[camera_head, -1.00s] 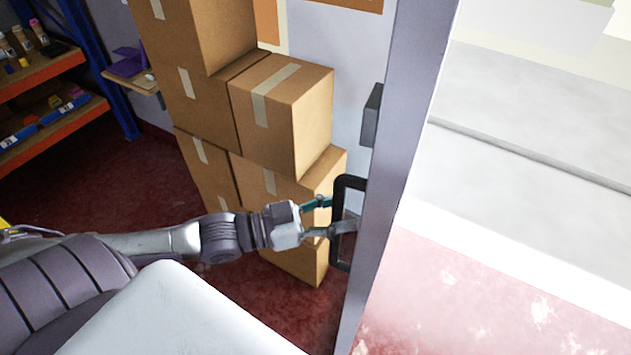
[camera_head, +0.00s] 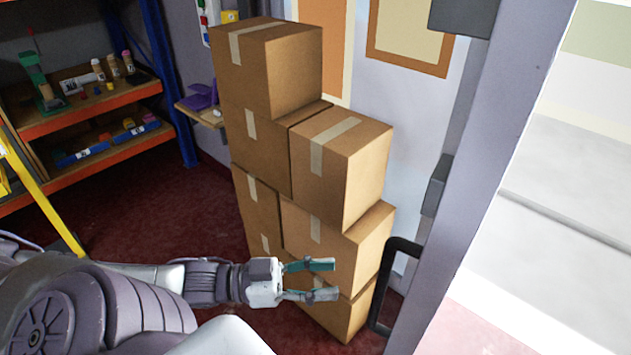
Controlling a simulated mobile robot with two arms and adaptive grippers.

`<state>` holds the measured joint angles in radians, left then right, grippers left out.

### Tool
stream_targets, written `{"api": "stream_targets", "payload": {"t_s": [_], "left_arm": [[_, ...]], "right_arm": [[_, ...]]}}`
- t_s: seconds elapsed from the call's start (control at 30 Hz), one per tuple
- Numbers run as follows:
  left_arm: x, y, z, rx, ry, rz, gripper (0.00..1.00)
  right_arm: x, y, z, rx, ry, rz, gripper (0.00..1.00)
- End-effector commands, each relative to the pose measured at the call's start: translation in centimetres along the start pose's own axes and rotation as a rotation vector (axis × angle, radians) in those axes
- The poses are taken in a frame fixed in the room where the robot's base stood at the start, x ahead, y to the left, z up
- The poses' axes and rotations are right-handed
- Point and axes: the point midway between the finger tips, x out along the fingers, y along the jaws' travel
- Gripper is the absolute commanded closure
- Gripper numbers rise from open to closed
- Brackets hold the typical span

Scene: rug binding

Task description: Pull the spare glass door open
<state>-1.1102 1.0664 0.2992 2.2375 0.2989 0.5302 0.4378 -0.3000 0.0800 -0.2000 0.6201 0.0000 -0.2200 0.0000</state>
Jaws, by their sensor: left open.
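The glass door stands edge-on at the right, with a grey frame (camera_head: 478,170) and a black pull handle (camera_head: 387,292) low on its left side. My left gripper (camera_head: 325,279) is open and empty, its fingers pointing right toward the handle. A clear gap lies between the fingertips and the handle. Cardboard boxes show behind the fingers. My right gripper is not in view.
Several stacked cardboard boxes (camera_head: 340,165) stand just behind my left gripper, close to the handle. A shelf rack (camera_head: 90,122) with small items is at the left, near a yellow stand (camera_head: 40,195). Dark red floor (camera_head: 150,215) lies clear between rack and boxes.

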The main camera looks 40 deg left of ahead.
Motion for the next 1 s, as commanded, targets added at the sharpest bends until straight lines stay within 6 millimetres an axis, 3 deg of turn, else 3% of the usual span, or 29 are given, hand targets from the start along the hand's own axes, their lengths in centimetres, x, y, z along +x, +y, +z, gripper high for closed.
{"api": "stream_targets", "payload": {"t_s": [0.27, 0.87, 1.0], "left_arm": [[-1.1, 0.0, 0.1, 0.000, -0.009, -0.002, 0.53], [-1.1, -0.1, 0.2, 0.001, -0.011, -0.003, 0.53], [-1.9, -1.9, 2.2, 0.015, -0.045, -0.064, 0.53]], "right_arm": [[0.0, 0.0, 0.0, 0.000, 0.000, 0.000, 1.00], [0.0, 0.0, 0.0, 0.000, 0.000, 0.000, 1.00], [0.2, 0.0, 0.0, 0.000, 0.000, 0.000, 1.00]]}}
